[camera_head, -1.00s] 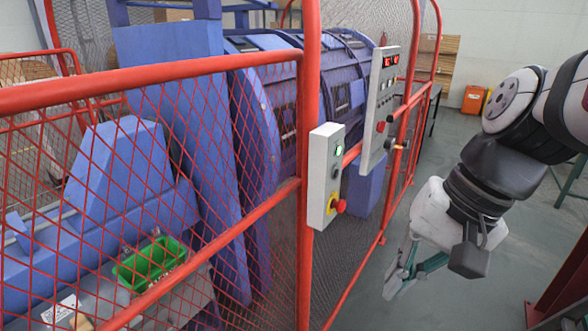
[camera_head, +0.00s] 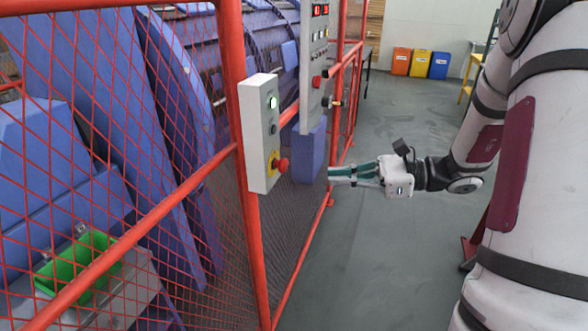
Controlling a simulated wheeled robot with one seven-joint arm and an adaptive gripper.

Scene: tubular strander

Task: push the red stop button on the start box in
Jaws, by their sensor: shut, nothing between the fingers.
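The start box (camera_head: 254,135) is a grey-white box on the red fence post. It has a lit green button (camera_head: 272,102) at the top, a dark button below it, and the red stop button (camera_head: 281,164) on a yellow base at the bottom. The red button sticks out to the right. My gripper (camera_head: 332,175) is shut and empty. It points left, with its fingertips to the right of the red button and near its height in the picture. A gap shows between them; I cannot tell the depth difference exactly.
A larger grey control panel (camera_head: 314,60) with red displays and another red knob (camera_head: 317,82) hangs behind the start box. Red mesh fencing (camera_head: 180,185) encloses the blue machine. The grey floor (camera_head: 380,270) right of the fence is clear. Coloured bins (camera_head: 420,64) stand at the back.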

